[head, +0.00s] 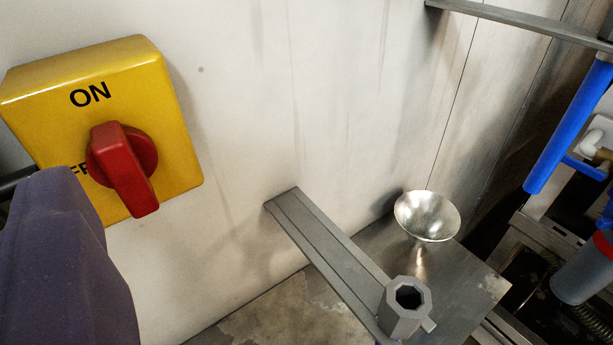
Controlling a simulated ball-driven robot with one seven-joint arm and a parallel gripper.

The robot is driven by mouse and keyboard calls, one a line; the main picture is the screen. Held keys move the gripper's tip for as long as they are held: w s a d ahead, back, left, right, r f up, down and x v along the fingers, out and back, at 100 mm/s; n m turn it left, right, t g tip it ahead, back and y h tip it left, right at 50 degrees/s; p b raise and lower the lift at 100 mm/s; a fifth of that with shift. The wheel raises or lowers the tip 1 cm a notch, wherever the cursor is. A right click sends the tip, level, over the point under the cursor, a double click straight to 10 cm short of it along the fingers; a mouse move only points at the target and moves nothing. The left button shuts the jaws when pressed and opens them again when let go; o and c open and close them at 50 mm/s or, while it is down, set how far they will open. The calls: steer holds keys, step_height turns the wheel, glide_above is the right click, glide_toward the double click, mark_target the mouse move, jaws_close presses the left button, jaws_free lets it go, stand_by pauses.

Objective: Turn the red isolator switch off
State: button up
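The red isolator switch (128,168) is a round knob with a raised bar handle on a yellow box (160,95) at the left of the head view. Black "ON" letters stand above the knob. The bar lies roughly in line with "ON", its near end toward the box's lower edge. Part of another black label shows left of the knob, cut off by a dark purple shape. That shape, close to the camera at lower left, seems to be part of my gripper (62,265). It overlaps the box's lower left in the picture. Contact and finger opening cannot be told.
The box is on a pale, stained wall (290,80). A grey bar (325,245) with an octagonal socket (405,305) juts out at bottom centre. A metal funnel (427,215) stands beside it. Blue pipework (570,125) is at right. The wall right of the box is clear.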

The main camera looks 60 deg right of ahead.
mark_target(127, 179)
steer(key=s+d+f+n, duration=0.1)
steer(key=s+d+f, duration=0.1)
steer(key=s+f, duration=0.15)
steer(key=x, duration=0.4)
steer(key=p+x, duration=0.1)
steer(key=x, duration=0.1)
steer(key=shift+w+d+r, duration=0.3)
steer(key=shift+r, duration=0.1)
jaws_close()
